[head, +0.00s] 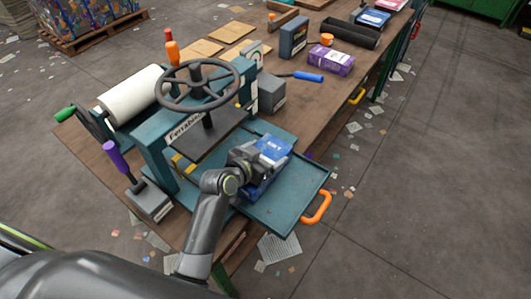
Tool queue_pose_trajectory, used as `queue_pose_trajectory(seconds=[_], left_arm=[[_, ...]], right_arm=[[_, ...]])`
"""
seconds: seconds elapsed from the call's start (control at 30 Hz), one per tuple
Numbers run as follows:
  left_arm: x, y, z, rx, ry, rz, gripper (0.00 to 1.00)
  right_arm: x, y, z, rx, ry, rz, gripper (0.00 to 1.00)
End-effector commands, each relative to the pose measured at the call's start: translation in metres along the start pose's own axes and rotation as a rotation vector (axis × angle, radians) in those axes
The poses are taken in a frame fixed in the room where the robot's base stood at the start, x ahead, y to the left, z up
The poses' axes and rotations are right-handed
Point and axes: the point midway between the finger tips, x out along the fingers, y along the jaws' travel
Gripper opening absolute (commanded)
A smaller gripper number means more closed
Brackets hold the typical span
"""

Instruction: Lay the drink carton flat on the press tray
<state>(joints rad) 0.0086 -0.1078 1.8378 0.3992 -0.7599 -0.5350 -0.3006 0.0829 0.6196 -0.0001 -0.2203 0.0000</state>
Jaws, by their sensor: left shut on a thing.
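The drink carton (273,149), blue with a paler top face, is at the press tray (290,205), a teal tray with raised rims and an orange handle. My left gripper (262,165) is shut on the carton, over the tray's inner part beside the press plate. The gripper and wrist hide the carton's middle; blue shows on both sides of them. I cannot tell whether the carton touches the tray floor. My right gripper is not in view.
The press with its handwheel (198,85) and dark plate (208,135) stands left of the tray. A purple box (331,62), a blue-handled tool (308,77) and a grey-blue box (293,37) lie farther back. The tray's right part is bare.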

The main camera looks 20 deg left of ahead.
Motion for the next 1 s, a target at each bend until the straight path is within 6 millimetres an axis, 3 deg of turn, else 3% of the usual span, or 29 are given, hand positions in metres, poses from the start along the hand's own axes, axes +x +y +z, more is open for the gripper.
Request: queue_pose_trajectory(seconds=[0.47, 0.5, 0.63, 1.0], left_arm=[[0.002, -0.0001, 0.0051, 0.0, 0.0, 0.0, 0.61], [0.002, -0.0001, 0.0051, 0.0, 0.0, 0.0, 0.84], [0.002, -0.0001, 0.005, 0.0, 0.0, 0.0, 1.0], [-0.0054, -0.0004, 0.0058, 0.0, 0.0, -0.001, 1.0]], right_arm=[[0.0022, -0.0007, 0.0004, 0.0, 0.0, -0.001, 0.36], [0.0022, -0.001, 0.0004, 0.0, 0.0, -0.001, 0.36], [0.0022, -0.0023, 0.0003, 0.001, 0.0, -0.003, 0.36], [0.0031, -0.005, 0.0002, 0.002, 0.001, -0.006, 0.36]])
